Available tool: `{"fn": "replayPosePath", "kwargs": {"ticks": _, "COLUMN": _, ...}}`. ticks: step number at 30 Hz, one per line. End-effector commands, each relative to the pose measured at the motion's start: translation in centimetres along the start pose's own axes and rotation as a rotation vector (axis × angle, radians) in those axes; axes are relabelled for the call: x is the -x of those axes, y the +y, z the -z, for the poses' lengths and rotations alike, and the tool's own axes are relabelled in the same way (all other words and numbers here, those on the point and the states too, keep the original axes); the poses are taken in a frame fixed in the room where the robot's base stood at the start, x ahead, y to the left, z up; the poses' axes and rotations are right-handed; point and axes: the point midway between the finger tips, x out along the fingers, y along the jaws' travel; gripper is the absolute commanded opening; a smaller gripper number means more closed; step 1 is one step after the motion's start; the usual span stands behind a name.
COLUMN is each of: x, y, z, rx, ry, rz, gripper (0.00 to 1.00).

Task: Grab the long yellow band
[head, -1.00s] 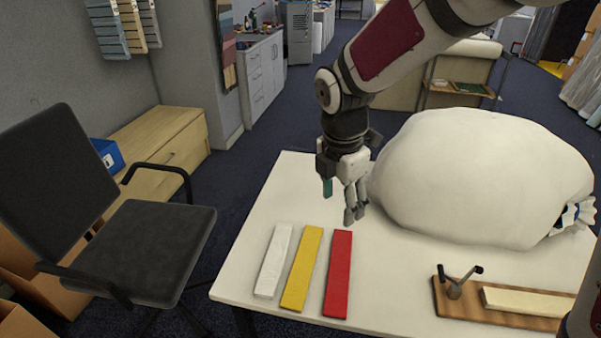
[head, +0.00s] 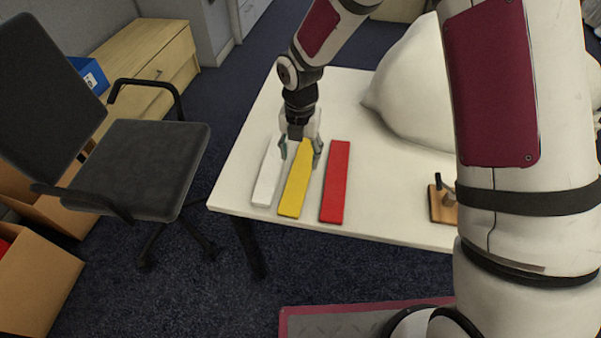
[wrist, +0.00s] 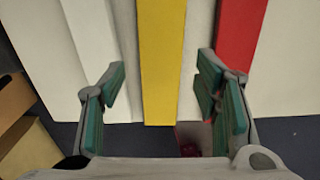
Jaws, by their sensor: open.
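The long yellow band (head: 295,182) lies flat on the white table, between a white band (head: 268,176) on its left and a red band (head: 335,182) on its right. My gripper (head: 300,150) is open over the far end of the yellow band. In the wrist view the yellow band (wrist: 162,60) runs between the two spread green-padded fingers, with a gap on each side. The white band (wrist: 85,50) lies by the left finger and the red band (wrist: 241,32) by the right one. I cannot tell how high the fingertips are above the table.
A large white sack (head: 410,95) sits at the back right of the table (head: 390,205). A wooden board with a clamp (head: 442,205) is to the right. A black chair (head: 145,165) stands left of the table.

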Motion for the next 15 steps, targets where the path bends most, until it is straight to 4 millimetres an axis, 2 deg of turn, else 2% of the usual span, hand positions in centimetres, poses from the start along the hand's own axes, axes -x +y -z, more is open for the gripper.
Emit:
{"fn": "replayPosePath", "kwargs": {"ticks": 5, "x": -1.1, "y": 0.0, "z": 0.0, "rx": 0.0, "ry": 0.0, "rz": 0.001, "gripper": 0.57}}
{"fn": "replayPosePath", "kwargs": {"ticks": 15, "x": -5.4, "y": -0.1, "z": -0.2, "rx": 0.0, "ry": 0.0, "rz": 0.0, "gripper": 0.57}}
